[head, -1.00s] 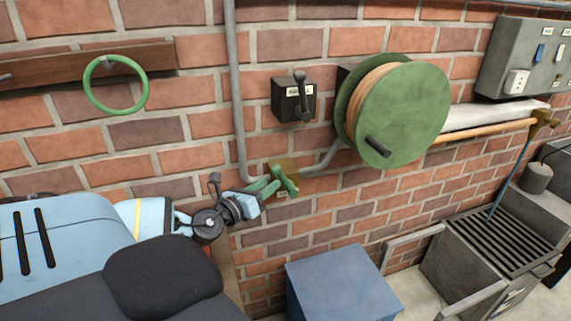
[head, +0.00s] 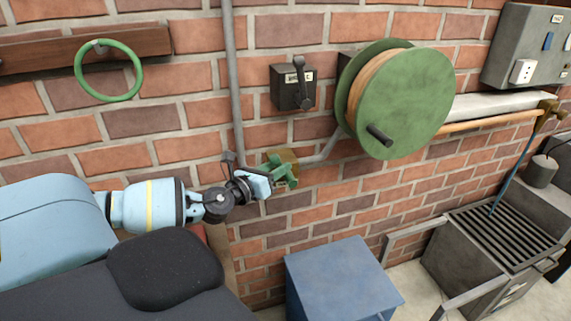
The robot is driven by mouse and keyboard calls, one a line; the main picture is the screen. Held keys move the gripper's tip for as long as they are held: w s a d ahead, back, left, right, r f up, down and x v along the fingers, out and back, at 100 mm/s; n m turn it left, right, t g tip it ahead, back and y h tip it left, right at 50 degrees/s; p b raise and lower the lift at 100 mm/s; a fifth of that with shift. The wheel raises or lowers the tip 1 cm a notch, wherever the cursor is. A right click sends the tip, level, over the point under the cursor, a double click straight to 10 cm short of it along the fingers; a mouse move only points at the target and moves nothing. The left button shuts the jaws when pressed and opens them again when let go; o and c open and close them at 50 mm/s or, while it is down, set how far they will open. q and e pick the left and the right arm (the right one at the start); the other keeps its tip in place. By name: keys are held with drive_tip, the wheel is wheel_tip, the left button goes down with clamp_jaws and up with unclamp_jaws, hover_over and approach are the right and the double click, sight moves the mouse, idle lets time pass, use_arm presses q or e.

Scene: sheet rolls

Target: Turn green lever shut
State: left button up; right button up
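The green lever (head: 287,173) sits on a small brass-coloured valve box (head: 289,155) on the brick wall, where grey pipes meet. My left gripper (head: 277,171) reaches in from the left, its tips right at the lever and overlapping it in the head view. The green of the lever and the fingertips run together, so I cannot tell whether the fingers are closed on it. My gripper partly hides the lever's left side. My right gripper is not in view.
A green hose reel (head: 403,105) and a dark switch box (head: 292,88) are on the wall above. A green ring (head: 109,71) hangs at upper left. A blue box (head: 340,278) stands below right. A grated sink (head: 500,240) is at right.

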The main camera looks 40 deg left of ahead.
use_arm(q)
drive_tip(key=shift+w, duration=1.7)
clamp_jaws()
